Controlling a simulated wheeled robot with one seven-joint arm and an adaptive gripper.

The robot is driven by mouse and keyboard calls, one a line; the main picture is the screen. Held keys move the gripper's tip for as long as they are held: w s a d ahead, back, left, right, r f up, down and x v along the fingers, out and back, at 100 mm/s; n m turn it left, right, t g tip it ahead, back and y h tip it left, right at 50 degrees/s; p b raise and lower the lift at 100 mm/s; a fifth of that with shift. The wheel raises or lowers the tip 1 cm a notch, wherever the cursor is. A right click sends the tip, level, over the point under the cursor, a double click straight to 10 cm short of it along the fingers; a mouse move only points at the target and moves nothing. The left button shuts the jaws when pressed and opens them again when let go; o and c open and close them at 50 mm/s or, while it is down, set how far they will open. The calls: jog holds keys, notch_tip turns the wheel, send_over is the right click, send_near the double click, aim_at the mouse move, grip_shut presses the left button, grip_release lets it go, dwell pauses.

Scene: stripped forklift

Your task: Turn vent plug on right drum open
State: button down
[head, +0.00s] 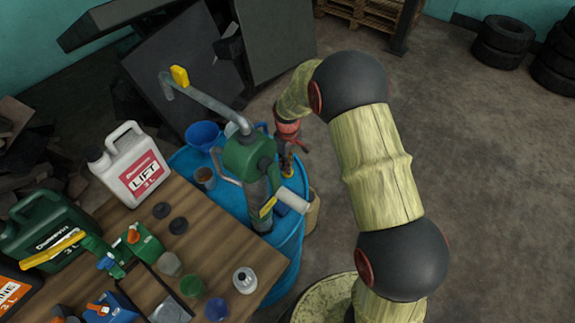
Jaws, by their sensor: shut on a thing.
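A blue drum (285,255) stands beside the wooden bench, with its top partly covered by a green hand pump (250,155) and other items. My arm arches over from the right, and my gripper (288,155) points down at the right part of the drum top. It is shut on a small brass-coloured piece (287,172) there, which appears to be the vent plug. The gripper hides most of the plug, and I cannot tell how far it is turned.
A blue funnel (203,135) and a cup (205,178) sit nearby. The bench (225,245) holds jugs, cups and caps.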

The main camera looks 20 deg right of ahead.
jog(key=c, duration=1.9)
grip_release()
notch_tip(320, 180, up, 12)
jog(key=shift+f, duration=0.1)
